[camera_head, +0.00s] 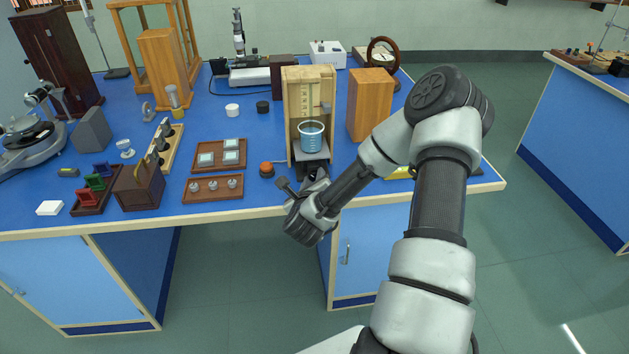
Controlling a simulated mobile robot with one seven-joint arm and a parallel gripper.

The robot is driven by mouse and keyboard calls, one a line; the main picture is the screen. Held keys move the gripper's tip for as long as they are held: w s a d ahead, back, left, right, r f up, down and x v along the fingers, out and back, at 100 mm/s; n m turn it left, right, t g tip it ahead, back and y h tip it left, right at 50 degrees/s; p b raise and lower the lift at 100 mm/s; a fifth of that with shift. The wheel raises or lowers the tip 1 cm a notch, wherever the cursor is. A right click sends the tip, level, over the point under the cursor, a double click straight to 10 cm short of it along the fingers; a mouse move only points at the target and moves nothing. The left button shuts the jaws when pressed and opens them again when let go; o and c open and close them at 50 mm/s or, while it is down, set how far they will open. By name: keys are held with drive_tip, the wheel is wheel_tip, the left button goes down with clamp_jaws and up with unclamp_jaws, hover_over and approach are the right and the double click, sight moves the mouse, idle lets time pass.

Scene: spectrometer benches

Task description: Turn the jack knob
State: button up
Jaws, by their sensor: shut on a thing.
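The jack (312,158) is a small dark platform at the foot of an open wooden housing (294,90) near the bench's front edge. A glass beaker of blue liquid (311,140) stands upright on it. My gripper (317,176) reaches in from the front right, just below the jack's front. Its jaws are shut on the jack knob, which the fingers and wrist hide almost wholly. The knob's turn angle cannot be seen.
An orange-topped button (267,169) sits just left of the jack. A tall wooden block (371,104) stands right of the housing, close to my forearm. Wooden trays of small parts (214,197) lie to the left. Bare blue bench top shows around them.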

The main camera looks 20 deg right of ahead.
idle(0.4)
drive_tip(key=o, duration=1.1)
drive_tip(key=shift+c, duration=0.2)
